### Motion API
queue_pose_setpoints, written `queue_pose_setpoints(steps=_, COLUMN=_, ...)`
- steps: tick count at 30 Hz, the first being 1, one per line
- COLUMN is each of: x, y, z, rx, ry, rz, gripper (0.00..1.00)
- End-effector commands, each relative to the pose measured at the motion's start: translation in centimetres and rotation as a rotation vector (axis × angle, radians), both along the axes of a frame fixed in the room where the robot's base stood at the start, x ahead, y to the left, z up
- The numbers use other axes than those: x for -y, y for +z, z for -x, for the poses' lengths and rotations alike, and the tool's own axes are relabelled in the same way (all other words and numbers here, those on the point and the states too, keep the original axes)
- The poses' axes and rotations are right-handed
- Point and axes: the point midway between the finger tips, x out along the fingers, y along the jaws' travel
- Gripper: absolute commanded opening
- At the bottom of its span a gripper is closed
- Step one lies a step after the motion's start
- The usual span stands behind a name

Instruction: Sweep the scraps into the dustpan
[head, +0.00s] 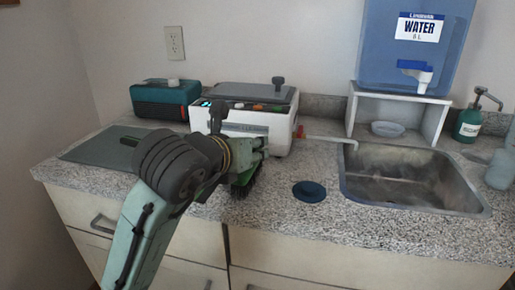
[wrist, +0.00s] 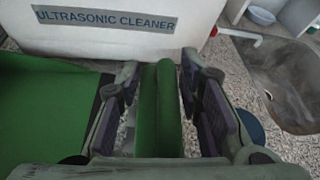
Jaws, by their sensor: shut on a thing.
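My gripper (head: 252,150) is shut on the green handle of a brush (wrist: 158,105), in front of the white ultrasonic cleaner. The brush's dark bristles (head: 246,184) point down at the counter in the head view; I cannot tell whether they touch it. A broad green surface, which looks like the dustpan (wrist: 45,112), lies left of the gripper in the wrist view. In the head view only a green bit of it (head: 207,188) seems to show beside my arm. I cannot make out any scraps; my arm and gripper cover part of the counter.
A dark blue disc (head: 309,191) lies to the right, before the sink (head: 410,180). A teal box (head: 165,99) and grey mat (head: 100,148) are at left.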

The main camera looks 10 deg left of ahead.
Motion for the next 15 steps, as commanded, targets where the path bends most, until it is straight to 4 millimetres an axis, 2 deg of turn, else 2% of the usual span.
queue_pose_setpoints(steps=15, x=-3.2, y=0.1, z=-0.5, rx=0.0, ry=0.002, rz=0.002, gripper=0.02)
